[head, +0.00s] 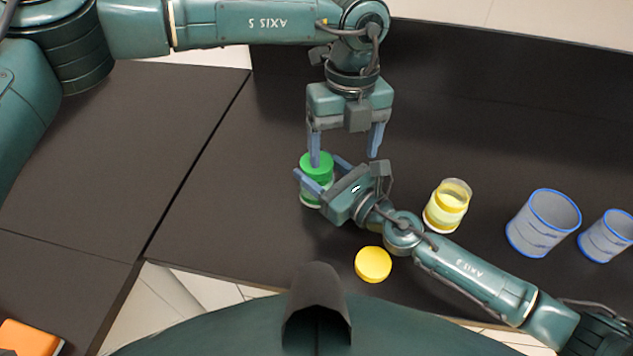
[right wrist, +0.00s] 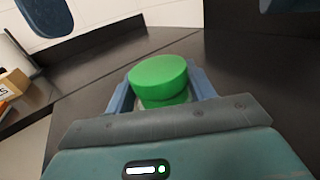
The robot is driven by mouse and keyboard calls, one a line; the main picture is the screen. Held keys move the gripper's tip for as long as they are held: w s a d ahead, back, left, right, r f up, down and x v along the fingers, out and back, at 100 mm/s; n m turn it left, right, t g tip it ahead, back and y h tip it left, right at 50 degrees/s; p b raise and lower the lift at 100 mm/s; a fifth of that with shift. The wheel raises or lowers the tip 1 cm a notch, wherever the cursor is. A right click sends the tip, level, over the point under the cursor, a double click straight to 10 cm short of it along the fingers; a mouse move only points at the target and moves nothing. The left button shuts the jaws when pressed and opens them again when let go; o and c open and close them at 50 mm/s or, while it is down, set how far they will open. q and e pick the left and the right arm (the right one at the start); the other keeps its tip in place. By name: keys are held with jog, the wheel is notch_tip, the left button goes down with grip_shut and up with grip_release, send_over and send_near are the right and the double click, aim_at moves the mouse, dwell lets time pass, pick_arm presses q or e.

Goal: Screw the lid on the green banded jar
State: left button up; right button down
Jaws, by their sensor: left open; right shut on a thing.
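The green banded jar (head: 311,198) stands on the dark table in the middle of the head view, partly covered by my grippers. A green lid (head: 318,160) sits on top of it; the lid also shows in the right wrist view (right wrist: 158,74), above a green band. I cannot tell whether it is screwed tight. My right gripper (head: 317,166) is shut around the jar's body below the lid.
A yellow banded jar (head: 441,216) stands open to the right, its yellow lid (head: 373,264) lying near the table's front edge. Two blue-rimmed containers (head: 540,231) (head: 607,241) stand further right. An orange object (head: 28,338) is at the lower left.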

aim_at(317, 180)
pick_arm(q)
jog(key=w+a+n, duration=0.1)
jog(key=n, duration=0.5)
jog(key=w+a+n, duration=0.1)
jog(key=n, duration=0.6)
jog(key=w+a+n, duration=0.1)
jog(key=n, duration=0.5)
jog(key=shift+w+a+r+n+t, duration=0.25)
jog(key=shift+a+r+n+t, duration=0.05)
jog(key=shift+a+r+t, duration=0.1)
jog(key=shift+w+a+r+n, duration=0.15)
jog(key=shift+w+n, duration=0.05)
jog(key=shift+n, duration=0.3)
jog(key=shift+w+a+r+n, duration=0.1)
jog(key=shift+w+a+n, duration=0.1)
jog(key=shift+n, duration=0.3)
jog(key=shift+f, duration=4.05)
jog(key=shift+c, duration=0.5)
jog(key=c, duration=1)
jog(key=shift+o, duration=0.4)
jog(key=m, duration=0.3)
